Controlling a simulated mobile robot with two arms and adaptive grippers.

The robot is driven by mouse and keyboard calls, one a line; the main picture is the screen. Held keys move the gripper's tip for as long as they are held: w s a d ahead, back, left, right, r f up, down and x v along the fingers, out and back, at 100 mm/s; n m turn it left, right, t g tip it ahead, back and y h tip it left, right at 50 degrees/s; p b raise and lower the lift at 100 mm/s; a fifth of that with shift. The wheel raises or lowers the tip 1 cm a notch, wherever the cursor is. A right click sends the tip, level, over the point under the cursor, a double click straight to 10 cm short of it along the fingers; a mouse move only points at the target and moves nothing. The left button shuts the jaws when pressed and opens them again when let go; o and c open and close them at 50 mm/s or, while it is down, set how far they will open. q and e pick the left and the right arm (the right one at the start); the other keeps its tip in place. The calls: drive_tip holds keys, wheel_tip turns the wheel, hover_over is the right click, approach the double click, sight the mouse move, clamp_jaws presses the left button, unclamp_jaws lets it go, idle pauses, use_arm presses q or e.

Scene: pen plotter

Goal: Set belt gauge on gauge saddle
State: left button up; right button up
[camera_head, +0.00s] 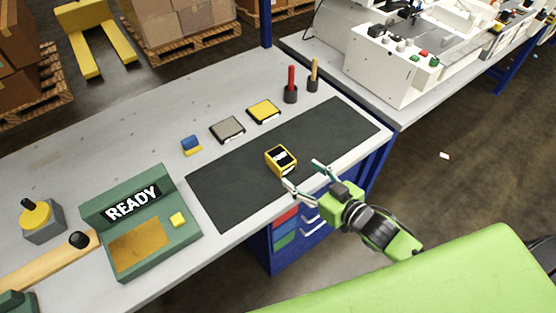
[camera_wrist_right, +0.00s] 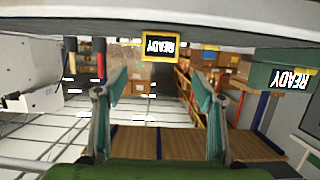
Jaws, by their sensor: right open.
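A small yellow box with a black display, which looks like the belt gauge (camera_head: 281,159), stands on the dark mat (camera_head: 237,195). It also shows in the right wrist view, as a yellow-framed READY display (camera_wrist_right: 147,58) between and beyond the fingers. My right gripper (camera_head: 301,174) is open and empty at the mat's front edge. Its two fingers point toward the gauge, apart from it. They also show spread in the right wrist view (camera_wrist_right: 160,82). A green stand (camera_head: 185,237) with a READY sign sits to the left; I cannot tell which thing is the gauge saddle. My left gripper is not in view.
Behind the mat are a blue-and-yellow block (camera_head: 191,145), a grey pad (camera_head: 227,130), a yellow pad (camera_head: 264,111) and two upright handles in holders (camera_head: 291,92). Most of the mat is clear.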

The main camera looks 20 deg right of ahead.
sight(284, 160)
drive_tip(key=x, duration=0.5)
drive_tip(key=shift+r, duration=0.1)
drive_tip(key=shift+w+a, duration=0.15)
drive_tip(key=shift+w, duration=0.15)
drive_tip(key=shift+w+a+p, duration=0.15)
drive_tip(key=shift+w+p, duration=0.15)
drive_tip(key=shift+w, duration=0.1)
drive_tip(key=p+x, duration=0.1)
drive_tip(key=x, duration=0.4)
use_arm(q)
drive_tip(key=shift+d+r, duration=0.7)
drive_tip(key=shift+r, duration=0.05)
use_arm(e)
drive_tip(key=shift+s, duration=0.1)
drive_tip(key=shift+c, duration=0.5)
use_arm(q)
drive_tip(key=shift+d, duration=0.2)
use_arm(e)
drive_tip(key=c, duration=1.3)
drive_tip(key=shift+c, duration=0.2)
